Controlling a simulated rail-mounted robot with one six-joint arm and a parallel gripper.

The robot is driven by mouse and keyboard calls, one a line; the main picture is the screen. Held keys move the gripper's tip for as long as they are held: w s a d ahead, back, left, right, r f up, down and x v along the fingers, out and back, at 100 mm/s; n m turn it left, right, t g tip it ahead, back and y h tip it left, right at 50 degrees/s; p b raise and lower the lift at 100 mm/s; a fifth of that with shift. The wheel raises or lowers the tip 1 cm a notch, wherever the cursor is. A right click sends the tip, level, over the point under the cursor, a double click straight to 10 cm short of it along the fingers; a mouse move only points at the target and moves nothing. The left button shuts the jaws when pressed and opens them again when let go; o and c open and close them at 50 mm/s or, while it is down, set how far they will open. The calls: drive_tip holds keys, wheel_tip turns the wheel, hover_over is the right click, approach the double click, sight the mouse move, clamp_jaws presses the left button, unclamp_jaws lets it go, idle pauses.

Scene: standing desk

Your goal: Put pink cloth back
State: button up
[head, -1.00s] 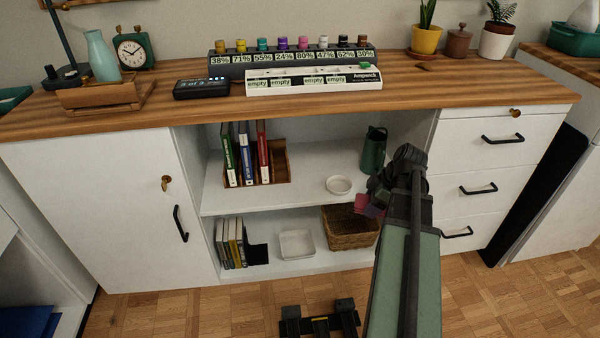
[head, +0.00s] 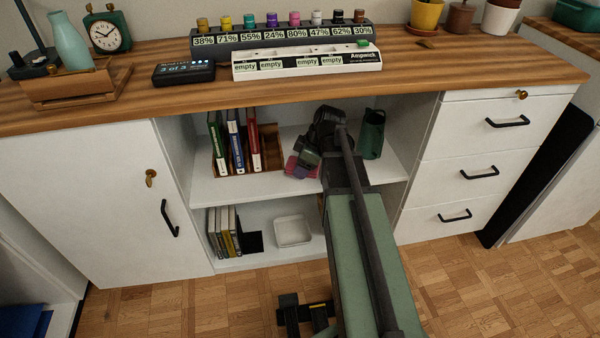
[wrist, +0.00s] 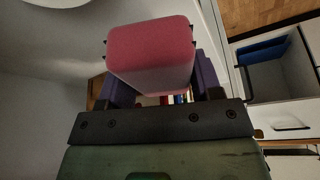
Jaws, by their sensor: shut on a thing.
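The pink cloth (head: 291,167) shows as a small pink patch at my gripper (head: 302,168), over the upper shelf (head: 225,191) of the open cabinet. In the wrist view the pink cloth (wrist: 152,48) is a rounded, folded block between the purple fingers of my gripper (wrist: 160,85), which is shut on it. It is right of the book holder in the head view. Whether it touches the shelf I cannot tell. The wicker basket on the lower shelf is almost fully hidden behind my arm.
Upright books (head: 235,142) stand left of my gripper; a green jug (head: 372,135) stands to its right. A white tray (head: 292,231) and more books (head: 224,232) are on the lower shelf. The desk top (head: 300,84) is above my gripper.

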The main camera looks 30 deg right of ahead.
drive_tip(key=shift+w+a, duration=0.3)
drive_tip(key=shift+a, duration=0.05)
wheel_tip(320, 180, down, 4)
drive_tip(key=b, duration=0.4)
drive_tip(key=shift+r, duration=0.25)
drive_tip(key=shift+f, duration=0.15)
drive_tip(key=o, duration=0.8)
drive_tip(key=shift+o, duration=0.2)
